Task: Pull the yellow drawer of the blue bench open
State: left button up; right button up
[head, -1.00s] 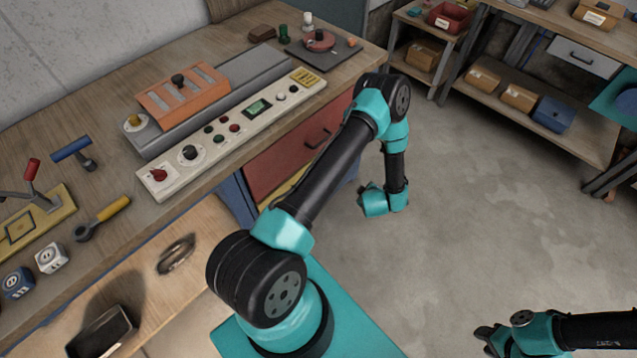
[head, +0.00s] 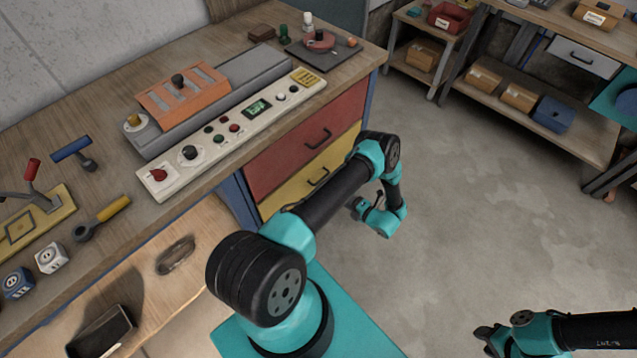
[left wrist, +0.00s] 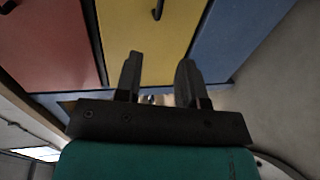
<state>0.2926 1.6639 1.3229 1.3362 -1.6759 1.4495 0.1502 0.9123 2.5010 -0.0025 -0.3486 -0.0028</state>
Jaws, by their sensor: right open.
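The yellow drawer (head: 290,193) is under the red drawer (head: 290,150) in the blue bench (head: 236,196). Its front looks flush with the red one, so it appears closed. Its dark handle (head: 318,178) shows just left of my left arm. In the left wrist view the yellow front (left wrist: 145,45) fills the upper middle, with the handle (left wrist: 158,10) at the top edge. My left gripper (left wrist: 158,66) is open and empty, facing the drawer and apart from the handle. My right gripper (head: 484,338) is open and empty over the floor at the bottom right.
A control panel (head: 240,130) and an orange-topped unit (head: 183,95) stand on the bench top (head: 110,190). A lower wooden shelf (head: 150,262) holds a dark tray (head: 100,330). The floor (head: 480,200) right of the bench is clear.

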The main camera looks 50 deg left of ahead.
pick_arm(q)
jog(key=x, duration=1.7)
jog(key=shift+a, duration=0.15)
jog(key=shift+c, duration=0.3)
grip_shut()
